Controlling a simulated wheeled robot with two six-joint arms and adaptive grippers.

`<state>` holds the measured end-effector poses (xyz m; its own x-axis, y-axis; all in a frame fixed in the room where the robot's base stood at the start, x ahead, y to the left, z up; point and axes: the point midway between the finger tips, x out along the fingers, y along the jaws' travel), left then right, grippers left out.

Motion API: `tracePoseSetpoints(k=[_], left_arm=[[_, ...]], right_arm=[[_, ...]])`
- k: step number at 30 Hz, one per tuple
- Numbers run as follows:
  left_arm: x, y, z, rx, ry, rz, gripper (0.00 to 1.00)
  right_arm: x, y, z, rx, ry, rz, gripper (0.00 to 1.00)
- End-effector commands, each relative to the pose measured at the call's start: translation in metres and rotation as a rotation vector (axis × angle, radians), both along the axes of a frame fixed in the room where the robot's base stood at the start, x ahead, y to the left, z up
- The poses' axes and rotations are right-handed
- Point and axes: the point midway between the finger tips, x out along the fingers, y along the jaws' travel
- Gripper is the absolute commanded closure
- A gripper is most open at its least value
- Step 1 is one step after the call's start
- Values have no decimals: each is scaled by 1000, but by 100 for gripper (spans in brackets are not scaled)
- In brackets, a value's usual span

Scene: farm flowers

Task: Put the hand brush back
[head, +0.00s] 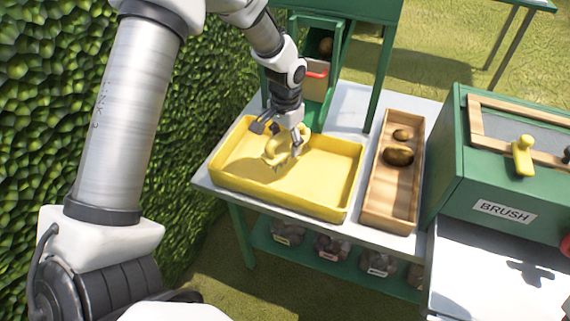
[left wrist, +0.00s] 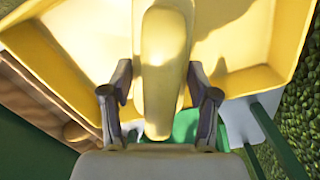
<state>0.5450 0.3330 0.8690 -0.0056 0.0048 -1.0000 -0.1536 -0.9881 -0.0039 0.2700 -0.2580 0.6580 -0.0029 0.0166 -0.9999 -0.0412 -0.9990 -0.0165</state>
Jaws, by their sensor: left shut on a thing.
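My left gripper (head: 283,148) is shut on a yellow hand brush (head: 272,153), over the left part of the yellow tray (head: 343,205). In the left wrist view, the smooth rounded yellow handle of the hand brush (left wrist: 162,65) lies between the two dark fingers of my left gripper (left wrist: 160,95). I cannot tell if the brush touches the tray floor. My right gripper is in neither view.
A wooden tray (head: 378,212) with brown potatoes (head: 398,155) stands right of the yellow tray. A green box labelled BRUSH (head: 505,211), with a yellow handle (head: 522,158) on top, stands farther right. A green stand (head: 330,90) rises behind. A hedge (head: 215,90) borders the left.

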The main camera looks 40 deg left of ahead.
Motion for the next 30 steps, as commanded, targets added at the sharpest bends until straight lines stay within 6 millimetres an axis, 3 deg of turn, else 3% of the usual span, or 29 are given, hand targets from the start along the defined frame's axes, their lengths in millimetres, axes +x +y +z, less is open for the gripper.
tracePoseSetpoints(k=[3, 12, 22, 23, 24, 25, 30], left_arm=[[-1, 0, -23, -1, 3, 1, 73], [-1, 0, -67, -1, 2, 1, 73], [0, 0, -71, -1, 0, 1, 73], [0, 0, -71, -1, -1, 1, 33], [0, 0, -71, -1, -1, 1, 19], [0, 0, -71, -1, -1, 1, 15], [0, 0, -71, -1, -1, 1, 15]], right_arm=[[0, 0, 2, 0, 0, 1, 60], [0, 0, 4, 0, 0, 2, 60], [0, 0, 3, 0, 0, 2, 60], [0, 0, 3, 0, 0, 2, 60], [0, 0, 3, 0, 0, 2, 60], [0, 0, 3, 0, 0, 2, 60], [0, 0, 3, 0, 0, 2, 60]])
